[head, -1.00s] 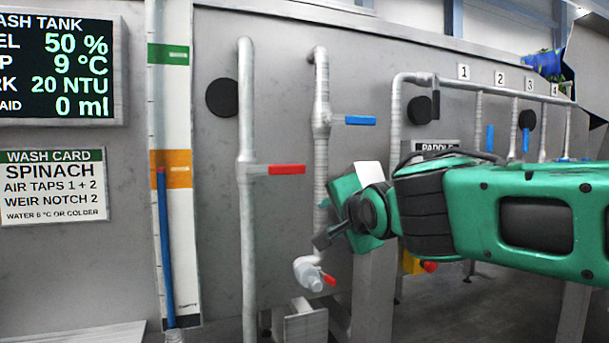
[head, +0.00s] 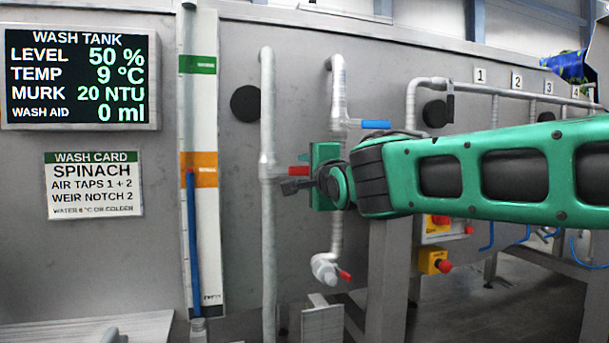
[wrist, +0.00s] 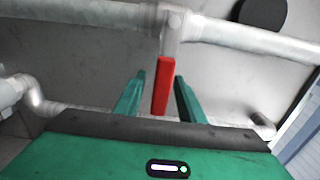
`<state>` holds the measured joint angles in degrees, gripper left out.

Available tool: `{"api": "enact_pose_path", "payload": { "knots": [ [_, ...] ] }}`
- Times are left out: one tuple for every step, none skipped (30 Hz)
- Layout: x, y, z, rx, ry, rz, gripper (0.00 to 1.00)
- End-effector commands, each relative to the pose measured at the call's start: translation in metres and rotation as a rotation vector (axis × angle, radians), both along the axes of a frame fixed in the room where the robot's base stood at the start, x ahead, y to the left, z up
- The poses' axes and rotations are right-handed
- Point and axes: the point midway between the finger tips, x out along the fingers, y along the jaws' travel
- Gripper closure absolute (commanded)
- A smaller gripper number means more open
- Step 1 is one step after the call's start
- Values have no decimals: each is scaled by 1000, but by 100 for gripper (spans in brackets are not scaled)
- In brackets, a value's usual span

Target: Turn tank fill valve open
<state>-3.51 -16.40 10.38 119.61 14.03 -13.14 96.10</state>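A red valve lever (head: 298,170) sticks out sideways from the left grey upright pipe (head: 268,110) on the tank wall. In the wrist view the red lever (wrist: 163,85) lies between the two green fingers of my gripper (wrist: 158,95), with a gap on each side. The gripper is open and I see no finger pressing on the lever. In the head view my gripper (head: 296,179) is at the lever's outer end and partly hides it. A blue lever (head: 376,124) sits on the second pipe (head: 338,90). No label marks either valve as the fill valve.
A display (head: 80,80) reads level 50 %. A wash card (head: 94,185) and a level gauge (head: 203,250) are to the left. A small red-handled tap (head: 327,270) is below my gripper. Numbered air taps and a yellow box with a red button (head: 435,262) are right.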

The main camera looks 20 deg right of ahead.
Motion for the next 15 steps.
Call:
{"api": "enact_pose_path", "payload": {
  "knots": [
    [7, 0, 0, 0, 1, 0, 64],
    [9, 0, 0, 0, 1, 0, 64],
    [13, 0, 0, 0, 1, 0, 64],
    [15, 0, -1, 0, 2, -1, 64],
    [17, 0, -1, 0, 2, 0, 64],
    [19, 0, 0, 0, 1, 0, 64],
    [20, 0, 0, 0, 1, 0, 64],
    [21, 0, 0, 0, 0, 0, 64],
    [22, 0, 0, 0, 0, 0, 64],
    [23, 0, 0, 0, 0, 0, 64],
    [23, 0, 0, 0, 0, 0, 64],
    [23, 0, 0, 0, 0, 0, 64],
    [23, 0, 0, 0, 0, 0, 64],
    [23, 0, 0, 0, 0, 0, 64],
    [23, 0, 0, 0, 0, 0, 64]
  ]
}}
